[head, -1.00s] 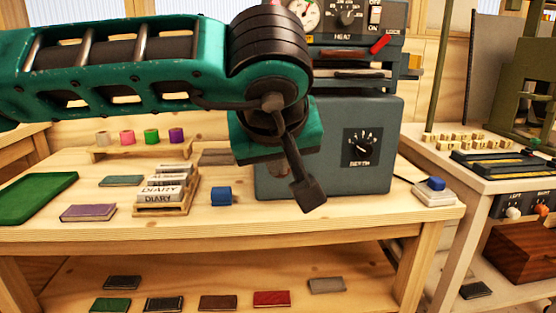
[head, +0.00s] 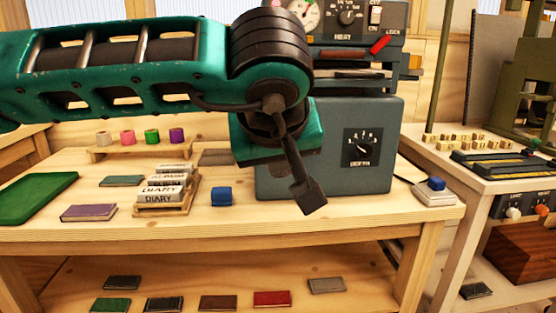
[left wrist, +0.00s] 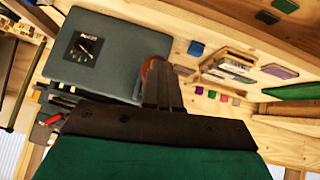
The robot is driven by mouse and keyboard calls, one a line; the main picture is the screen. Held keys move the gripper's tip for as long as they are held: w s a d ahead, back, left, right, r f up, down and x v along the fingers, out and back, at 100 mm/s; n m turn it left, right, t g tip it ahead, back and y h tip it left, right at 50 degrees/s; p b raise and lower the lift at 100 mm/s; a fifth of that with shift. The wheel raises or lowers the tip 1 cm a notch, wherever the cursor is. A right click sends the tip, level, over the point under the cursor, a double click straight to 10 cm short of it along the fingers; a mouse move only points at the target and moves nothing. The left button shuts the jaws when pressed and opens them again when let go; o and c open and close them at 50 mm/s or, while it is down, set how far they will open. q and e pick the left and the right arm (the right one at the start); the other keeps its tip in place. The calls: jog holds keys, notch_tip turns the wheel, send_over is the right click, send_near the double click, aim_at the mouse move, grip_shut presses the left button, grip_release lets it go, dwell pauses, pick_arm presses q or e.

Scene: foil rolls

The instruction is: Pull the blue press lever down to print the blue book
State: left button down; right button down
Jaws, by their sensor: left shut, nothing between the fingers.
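The grey press (head: 322,150) stands on the wooden table, with a dial on its front. I cannot make out a blue lever; my left arm hides part of the press. A teal-blue book (head: 122,181) lies farther left. My right gripper is out of view.
A rack of type blocks (head: 165,190), a purple book (head: 88,212) and a green mat (head: 35,198) are at left. Several coloured rolls stand on a back shelf (head: 140,150). A white box with a blue top (head: 436,190) is at right. The table front is clear.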

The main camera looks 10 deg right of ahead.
pick_arm(q)
jog(key=shift+a+f, duration=0.1)
jog(key=shift+f, duration=0.25)
dwell(0.3)
jog(key=p+v, duration=0.2)
jog(key=v, duration=1.1)
jog(key=shift+r+p, duration=0.25)
jog(key=shift+p, duration=0.05)
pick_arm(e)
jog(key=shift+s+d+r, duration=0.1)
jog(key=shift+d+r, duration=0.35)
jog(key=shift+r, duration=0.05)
